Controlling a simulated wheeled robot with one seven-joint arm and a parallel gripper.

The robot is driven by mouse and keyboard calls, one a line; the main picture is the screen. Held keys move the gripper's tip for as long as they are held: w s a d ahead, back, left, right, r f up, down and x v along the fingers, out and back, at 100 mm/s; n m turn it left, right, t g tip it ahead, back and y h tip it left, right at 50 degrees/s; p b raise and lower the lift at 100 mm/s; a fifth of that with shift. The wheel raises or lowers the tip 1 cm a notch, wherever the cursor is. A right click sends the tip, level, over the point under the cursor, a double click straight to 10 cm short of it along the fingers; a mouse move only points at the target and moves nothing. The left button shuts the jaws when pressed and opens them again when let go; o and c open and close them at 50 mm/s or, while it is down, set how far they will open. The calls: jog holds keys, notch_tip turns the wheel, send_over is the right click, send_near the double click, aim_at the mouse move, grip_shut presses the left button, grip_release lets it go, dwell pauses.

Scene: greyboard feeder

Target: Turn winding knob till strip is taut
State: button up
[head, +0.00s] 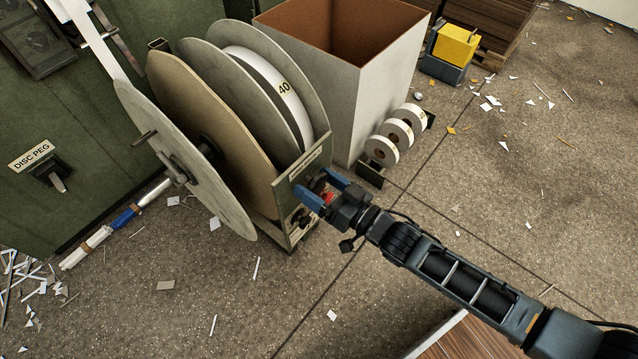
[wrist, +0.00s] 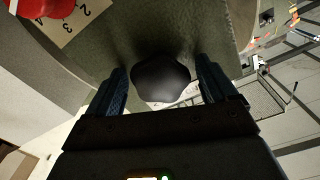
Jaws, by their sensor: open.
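My gripper (head: 312,181) is at the end panel (head: 289,184) of the reel stand, its blue fingers spread. In the wrist view the open gripper (wrist: 160,68) has a rounded black knob (wrist: 161,82) between its fingers, with no clear contact on either side. I cannot tell whether this is the winding knob. A red knob (wrist: 40,8) beside a number plate (wrist: 74,18) shows at upper left; red also shows near the fingers in the head view. A white strip (head: 101,42) runs from the top left to the grey disc (head: 185,160) and looks straight.
The stand also holds a brown disc (head: 205,115) and a white reel (head: 265,72) marked 40. A large open box (head: 385,85) and several small rolls (head: 382,150) stand behind. The green cabinet (head: 75,130) is at left. Paper scraps litter the floor; the front floor is mostly open.

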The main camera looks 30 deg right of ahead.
jog(key=p+v, duration=0.2)
jog(key=v, duration=0.5)
jog(key=shift+s, duration=0.35)
jog(key=shift+d, duration=0.15)
jog(key=s+r+n+g+h, duration=0.1)
jog(key=s+r, duration=0.3)
jog(key=s, duration=0.3)
jog(key=s+d+r+h, duration=0.1)
jog(key=s+r, duration=0.3)
jog(key=s, duration=0.3)
jog(key=s+r+n+g+h, duration=0.1)
jog(key=s+r, duration=0.3)
jog(key=s, duration=0.3)
jog(key=s+a+r+m+h, duration=0.1)
jog(key=s+a+r+h, duration=0.3)
jog(key=r, duration=0.6)
notch_tip(320, 180, up, 27)
jog(key=s+y+p, duration=0.1)
jog(key=p, duration=2.6)
jog(key=shift+d+p, duration=0.3)
jog(key=shift+p, duration=0.05)
jog(key=shift+r, duration=0.1)
